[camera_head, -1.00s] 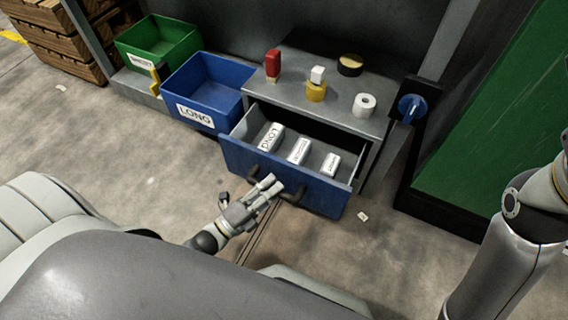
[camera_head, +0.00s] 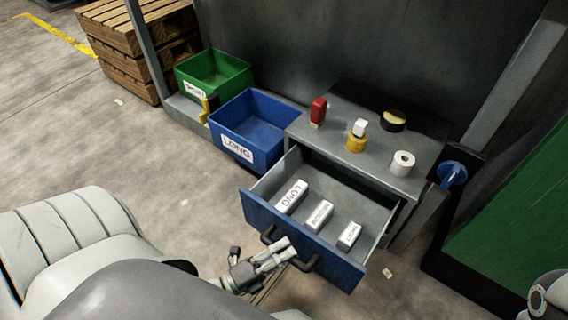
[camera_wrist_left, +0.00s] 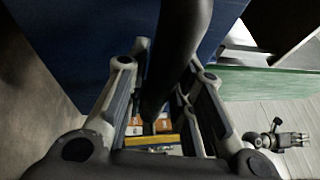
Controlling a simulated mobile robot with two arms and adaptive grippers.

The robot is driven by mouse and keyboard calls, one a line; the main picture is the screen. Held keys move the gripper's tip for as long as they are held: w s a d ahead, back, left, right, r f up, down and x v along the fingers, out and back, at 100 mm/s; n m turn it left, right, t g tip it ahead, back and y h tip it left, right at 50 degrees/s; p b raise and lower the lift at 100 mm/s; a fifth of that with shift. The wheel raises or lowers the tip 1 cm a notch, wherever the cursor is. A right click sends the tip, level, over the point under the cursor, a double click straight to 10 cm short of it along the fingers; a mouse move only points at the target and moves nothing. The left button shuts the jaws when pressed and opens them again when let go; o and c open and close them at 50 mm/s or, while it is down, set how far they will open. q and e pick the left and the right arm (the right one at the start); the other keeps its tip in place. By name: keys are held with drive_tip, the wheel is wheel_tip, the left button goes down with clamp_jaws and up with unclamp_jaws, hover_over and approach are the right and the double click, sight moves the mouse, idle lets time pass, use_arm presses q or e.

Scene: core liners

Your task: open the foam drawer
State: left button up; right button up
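The drawer (camera_head: 345,268) has a blue front and grey inside, and it stands well out of the grey cabinet. White labelled blocks lie in it: one marked LONG (camera_head: 291,197), a middle one (camera_head: 319,216) and a smaller one (camera_head: 349,235). My left gripper (camera_head: 284,252) is at the black handle (camera_head: 308,264) on the drawer front. In the left wrist view the dark handle bar (camera_wrist_left: 180,50) runs between the two fingers, which look closed on it. My right gripper (camera_wrist_left: 292,140) shows small in the left wrist view; its opening is unclear.
On the cabinet top (camera_head: 340,139) stand a red item (camera_head: 318,110), a yellow-and-white item (camera_head: 357,137), a black-and-yellow disc (camera_head: 393,120) and a white roll (camera_head: 402,163). Blue (camera_head: 238,153) and green (camera_head: 215,72) bins stand left. Floor is clear at left.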

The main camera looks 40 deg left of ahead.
use_arm(q)
drive_tip(key=o, duration=0.3)
drive_tip(key=v, duration=1.2)
idle(0.3)
